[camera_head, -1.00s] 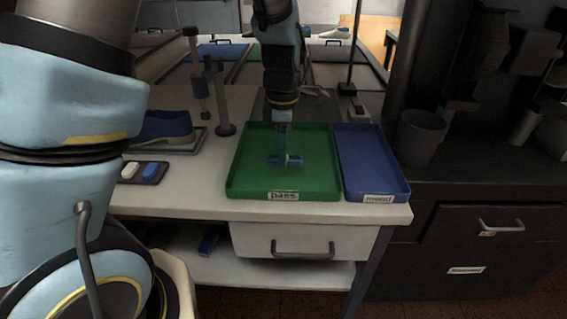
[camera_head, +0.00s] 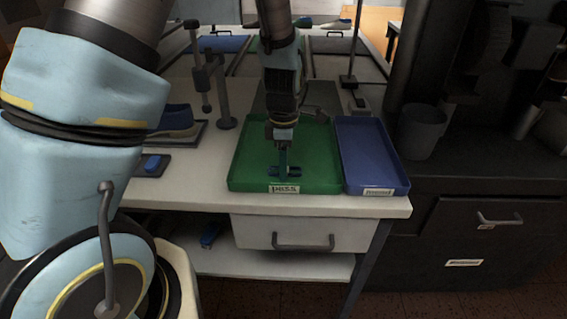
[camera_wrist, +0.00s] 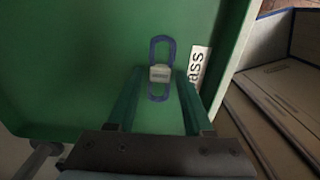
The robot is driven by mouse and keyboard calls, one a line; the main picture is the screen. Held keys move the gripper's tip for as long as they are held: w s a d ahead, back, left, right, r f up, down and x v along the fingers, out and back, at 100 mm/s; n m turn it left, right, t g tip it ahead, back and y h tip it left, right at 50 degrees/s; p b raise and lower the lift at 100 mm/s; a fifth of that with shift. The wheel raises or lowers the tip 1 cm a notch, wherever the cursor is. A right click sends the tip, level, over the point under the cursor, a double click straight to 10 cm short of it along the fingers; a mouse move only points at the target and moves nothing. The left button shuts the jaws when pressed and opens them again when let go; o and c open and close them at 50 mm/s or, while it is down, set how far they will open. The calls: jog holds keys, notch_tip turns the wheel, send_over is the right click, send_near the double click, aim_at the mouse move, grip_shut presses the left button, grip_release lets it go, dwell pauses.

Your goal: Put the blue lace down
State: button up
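The blue lace (camera_wrist: 161,46) is a looped bundle with a pale band around its middle. It lies in the green tray (camera_wrist: 60,60) labelled "pass", near the label. In the head view the lace (camera_head: 296,171) shows low in the tray, on both sides of my fingers. My gripper (camera_wrist: 158,74) is over the lace, one finger on each side of the band. Gaps show between the band and both fingers, so the gripper looks open. In the head view my gripper (camera_head: 284,168) points down into the tray. Whether the fingertips touch the tray floor cannot be told.
A blue tray (camera_head: 371,155) stands right beside the green one. To the left are a small dark holder with a blue piece (camera_head: 152,164), a blue shoe (camera_head: 177,121) and a metal stand (camera_head: 222,95). A grey cup (camera_head: 421,132) stands at the right.

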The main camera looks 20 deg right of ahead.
jog(key=shift+o, duration=1)
notch_tip(320, 180, up, 12)
jog(key=b, duration=0.1)
jog(key=a+f+m+t, duration=0.1)
jog(key=a+m, duration=1.3)
jog(key=a, duration=1.4)
jog(key=shift+w+a+t, duration=0.3)
